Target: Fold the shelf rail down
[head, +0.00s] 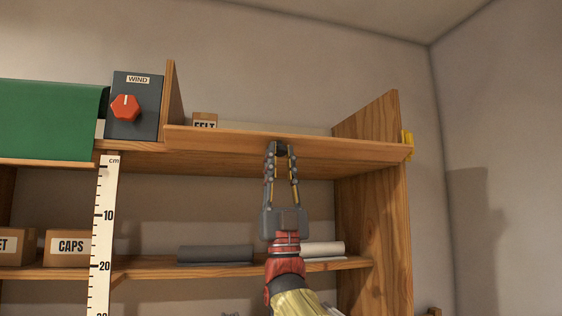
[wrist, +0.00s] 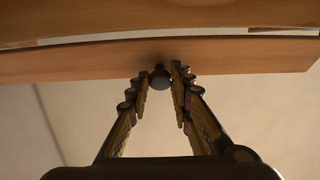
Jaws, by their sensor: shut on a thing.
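The shelf rail (head: 225,138) is a long wooden board along the front of the top shelf, right of the grey WIND box. It hides the lower part of the FELT box behind it. In the wrist view the rail (wrist: 80,60) spans the picture as a wooden strip with a small dark round knob (wrist: 159,77) on it. My gripper (head: 281,150) reaches up from below to the knob near the middle of the rail. In the wrist view its two fingers (wrist: 160,84) are closed about the knob, one on each side.
The WIND box (head: 148,118) with a red dial and a green cover (head: 50,120) are at left. A ruler (head: 105,230) hangs down the front. The FELT box (head: 205,117) sits behind the rail. The lower shelf (head: 150,270) holds CAPS (head: 70,247) and grey (head: 215,254) and white rolls (head: 325,248).

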